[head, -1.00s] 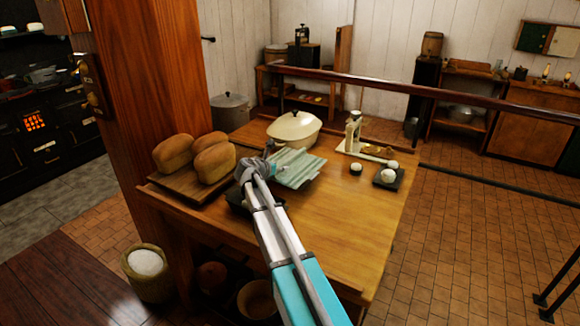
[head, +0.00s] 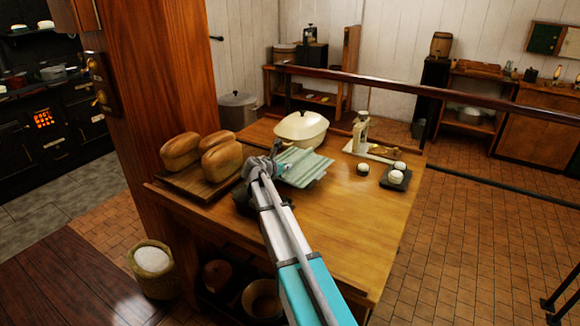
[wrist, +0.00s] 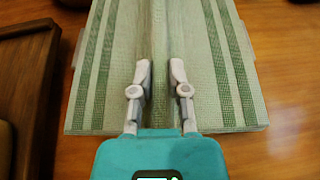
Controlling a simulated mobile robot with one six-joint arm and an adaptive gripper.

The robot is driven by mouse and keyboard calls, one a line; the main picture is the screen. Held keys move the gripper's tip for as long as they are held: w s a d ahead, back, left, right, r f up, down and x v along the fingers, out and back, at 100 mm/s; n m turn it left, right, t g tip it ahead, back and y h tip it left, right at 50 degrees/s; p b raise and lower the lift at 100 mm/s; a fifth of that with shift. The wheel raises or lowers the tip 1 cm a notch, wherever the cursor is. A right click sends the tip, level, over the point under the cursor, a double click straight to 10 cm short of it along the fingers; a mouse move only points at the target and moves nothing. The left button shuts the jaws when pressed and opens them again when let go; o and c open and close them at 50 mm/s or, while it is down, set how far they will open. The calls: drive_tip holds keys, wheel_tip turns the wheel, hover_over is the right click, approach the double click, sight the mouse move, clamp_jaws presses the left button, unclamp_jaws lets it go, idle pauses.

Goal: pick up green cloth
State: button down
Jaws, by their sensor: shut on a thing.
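The green cloth (head: 303,167) is pale green with darker green stripes and lies on the wooden table. In the wrist view the cloth (wrist: 215,60) fills the upper middle, with a raised fold running between the fingers. My gripper (wrist: 160,75) is shut on this fold, one finger on each side. In the head view my gripper (head: 279,165) is at the left edge of the cloth, and my arm hides part of the table there. I cannot tell whether any of the cloth is off the table.
Several bread loaves on a board (head: 205,189) stand left of the cloth. A cream lidded dish (head: 301,128) stands behind it. A cream scale (head: 360,135) and a dark tray (head: 384,181) with white round things are to the right. The table's front right is clear.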

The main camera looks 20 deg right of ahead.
drive_tip(key=shift+r, duration=0.15)
drive_tip(key=shift+r+p, duration=0.95)
drive_tip(key=shift+p, duration=0.05)
drive_tip(key=s+a+r+p, duration=0.2)
drive_tip(key=s+r+p, duration=0.8)
drive_tip(key=s, duration=0.3)
drive_tip(key=shift+s+a+r+p, duration=0.35)
drive_tip(key=shift+s+r+p, duration=0.05)
drive_tip(key=shift+p, duration=0.05)
